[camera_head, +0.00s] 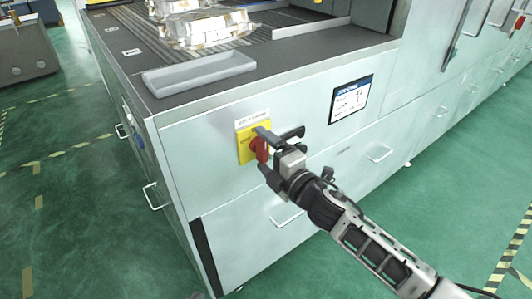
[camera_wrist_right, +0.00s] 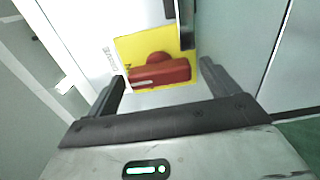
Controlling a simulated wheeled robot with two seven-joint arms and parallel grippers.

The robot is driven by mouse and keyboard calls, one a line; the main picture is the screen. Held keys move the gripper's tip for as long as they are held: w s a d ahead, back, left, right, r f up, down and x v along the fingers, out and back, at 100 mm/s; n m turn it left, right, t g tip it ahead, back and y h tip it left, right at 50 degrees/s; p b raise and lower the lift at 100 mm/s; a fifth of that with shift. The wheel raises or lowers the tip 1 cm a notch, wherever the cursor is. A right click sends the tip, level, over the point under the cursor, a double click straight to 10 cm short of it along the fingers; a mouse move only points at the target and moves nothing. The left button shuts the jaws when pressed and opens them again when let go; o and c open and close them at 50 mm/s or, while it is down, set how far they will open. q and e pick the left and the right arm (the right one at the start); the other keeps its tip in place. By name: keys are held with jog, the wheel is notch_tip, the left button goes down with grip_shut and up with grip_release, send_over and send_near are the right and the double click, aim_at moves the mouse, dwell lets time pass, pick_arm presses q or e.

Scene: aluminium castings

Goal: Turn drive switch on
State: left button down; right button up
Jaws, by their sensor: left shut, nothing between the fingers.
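The red rotary drive switch (camera_head: 260,149) sits on a yellow plate (camera_head: 246,152) on the grey cabinet front. In the right wrist view its red handle (camera_wrist_right: 158,74) lies across the picture, slightly tilted, on the yellow plate (camera_wrist_right: 130,47). My right gripper (camera_head: 263,151) is at the switch, its fingers apart above and below it. In the right wrist view the gripper (camera_wrist_right: 162,84) is open, with the handle ahead of and between the fingertips. No contact with the handle can be made out. My left gripper is not clearly visible in either view.
The cabinet front (camera_head: 215,185) holds a display panel (camera_head: 350,98) right of the switch and pull handles (camera_head: 378,153) below. On top are a shallow grey tray (camera_head: 198,73) and metal castings (camera_head: 205,27). Green floor (camera_head: 75,200) is clear at the left.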

jog(key=b+v, duration=0.1)
jog(key=v, duration=1.5)
jog(key=s+d+f+m+g+h, duration=0.2)
jog(key=s+f+m, duration=0.4)
jog(key=m, duration=0.5)
jog(key=s+d+f+m+g+h, duration=0.1)
jog(key=s+f+m+h, duration=0.4)
jog(key=f+m, duration=0.5)
jog(key=shift+s+d+f+m+g, duration=0.25)
jog(key=shift+s+d+m+g, duration=0.15)
jog(key=shift+s+d+m, duration=0.5)
jog(key=shift+s+a, duration=0.2)
